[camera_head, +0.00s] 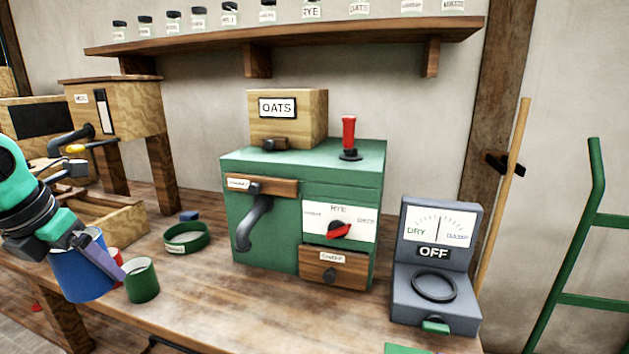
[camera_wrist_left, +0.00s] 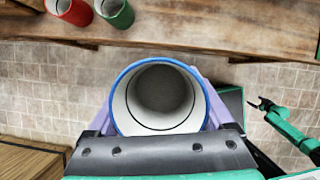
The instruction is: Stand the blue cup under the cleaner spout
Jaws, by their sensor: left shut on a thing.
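My left gripper (camera_head: 108,262) is shut on the blue cup (camera_head: 80,278). In the left wrist view the blue cup (camera_wrist_left: 158,97) sits mouth up between the fingers, pale inside with a grey bottom. It hangs over the tiled floor, just off the table's front edge. A wooden box machine (camera_head: 110,112) on legs at the left has a dark bent spout (camera_head: 72,138). The green machine (camera_head: 270,165) has a grey bent spout (camera_head: 253,222). Their small labels are hard to read. In the left wrist view my right gripper (camera_wrist_left: 263,103) appears small; its opening is unclear.
A green cup (camera_head: 142,280) and a partly hidden red cup (camera_head: 115,260) stand beside the held cup on the table (camera_head: 215,310). A green ring-shaped dish (camera_head: 186,237) lies behind them. A grey meter (camera_head: 435,265) reads OFF at the right. The front middle is clear.

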